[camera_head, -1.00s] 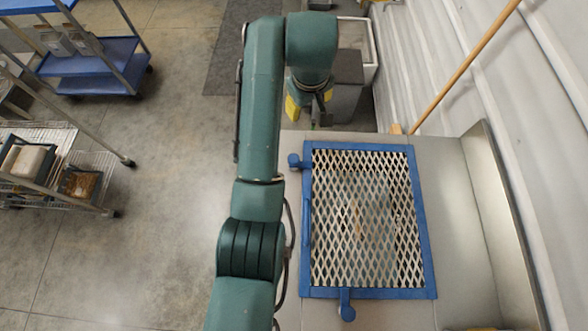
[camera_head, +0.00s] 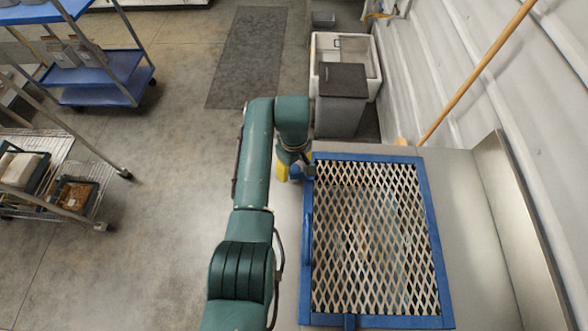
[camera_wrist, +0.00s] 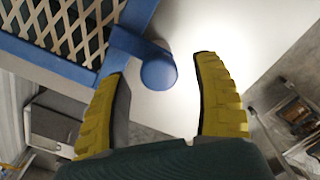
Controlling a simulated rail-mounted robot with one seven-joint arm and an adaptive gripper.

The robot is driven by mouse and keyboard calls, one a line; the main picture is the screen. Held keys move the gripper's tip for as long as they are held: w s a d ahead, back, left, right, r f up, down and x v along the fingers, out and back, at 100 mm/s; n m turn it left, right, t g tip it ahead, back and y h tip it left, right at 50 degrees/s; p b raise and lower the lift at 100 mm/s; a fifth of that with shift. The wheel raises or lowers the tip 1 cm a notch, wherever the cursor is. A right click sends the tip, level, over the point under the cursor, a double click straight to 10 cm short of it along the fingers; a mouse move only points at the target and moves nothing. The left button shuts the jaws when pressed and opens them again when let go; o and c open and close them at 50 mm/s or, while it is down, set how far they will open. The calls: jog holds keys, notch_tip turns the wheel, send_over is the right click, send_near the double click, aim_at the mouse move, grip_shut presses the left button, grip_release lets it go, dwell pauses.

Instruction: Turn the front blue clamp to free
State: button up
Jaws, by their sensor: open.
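A blue clamp with a round knob (camera_wrist: 158,72) sits at a corner of the blue frame (camera_head: 432,240). In the wrist view a short blue arm joins the knob to the frame. My gripper (camera_wrist: 161,66) is open, its yellow fingers on either side of the knob with a gap to the right finger. The left finger is close to the clamp's arm; I cannot tell whether it touches. In the head view my gripper (camera_head: 292,174) is at the frame's far left corner and partly hides this clamp.
A metal mesh (camera_head: 370,240) fills the frame on a grey hopper top (camera_head: 475,230). A wooden pole (camera_head: 480,70) leans by the ribbed wall at right. A grey bin (camera_head: 341,100) stands beyond the hopper. Shelving carts (camera_head: 105,75) stand at left, with clear floor between.

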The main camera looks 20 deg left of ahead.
jog(key=shift+f, duration=0.7)
jog(key=shift+c, duration=0.3)
grip_shut()
